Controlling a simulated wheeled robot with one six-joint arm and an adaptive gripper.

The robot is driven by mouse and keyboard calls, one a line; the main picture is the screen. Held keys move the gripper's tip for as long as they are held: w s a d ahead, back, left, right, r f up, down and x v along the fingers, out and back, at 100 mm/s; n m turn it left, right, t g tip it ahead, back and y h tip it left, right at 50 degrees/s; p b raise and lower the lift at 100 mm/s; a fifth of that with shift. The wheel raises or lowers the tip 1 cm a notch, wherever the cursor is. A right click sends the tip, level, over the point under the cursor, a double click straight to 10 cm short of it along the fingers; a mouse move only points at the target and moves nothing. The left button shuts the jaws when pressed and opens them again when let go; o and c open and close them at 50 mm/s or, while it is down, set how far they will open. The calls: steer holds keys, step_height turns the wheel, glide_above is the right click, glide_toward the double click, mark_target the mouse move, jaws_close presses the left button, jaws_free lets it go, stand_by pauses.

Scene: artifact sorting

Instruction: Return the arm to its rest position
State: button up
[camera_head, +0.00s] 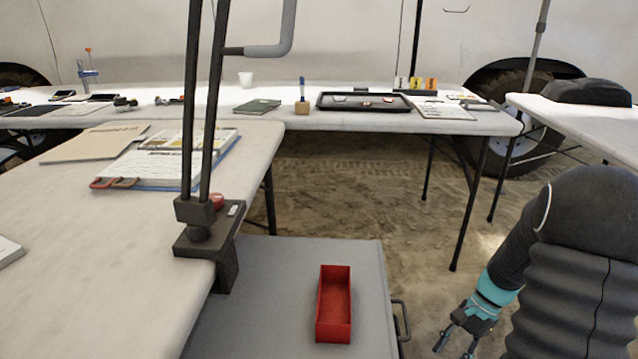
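My gripper (453,343) shows at the lower right in the head view, at the end of my arm with its teal band. It points down and to the left, over the sandy floor. Its two fingers are spread apart, and nothing shows between them. It is to the right of the grey case with the red tray and apart from it. Part of my arm is cut off by the right edge.
A red tray (319,305) rests on a grey case (270,272), whose handle faces my gripper. A clamp (212,240) with dark poles grips the left table (90,230). The back table (470,123) holds a black tray (340,107). Another table stands right; sandy floor (370,200) between is open.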

steer(key=s+a+r+n+t+h, duration=0.1)
steer(key=s+a+r+n, duration=0.3)
steer(key=r, duration=0.4)
steer(key=s+a+r+n+t+h+p, duration=0.1)
steer(key=s+a+r+n+t+h, duration=0.1)
steer(key=r, duration=0.6)
steer(key=s+a+r+n+t+h+p, duration=0.1)
steer(key=s+a+r+n+t+h, duration=0.1)
steer(key=s+a+r+n+t, duration=0.3)
step_height(320, 180, up, 4)
steer(key=s+a, duration=0.2)
steer(key=shift+s+n, duration=0.3)
steer(key=shift+s, duration=0.05)
steer(key=shift+a, duration=0.1)
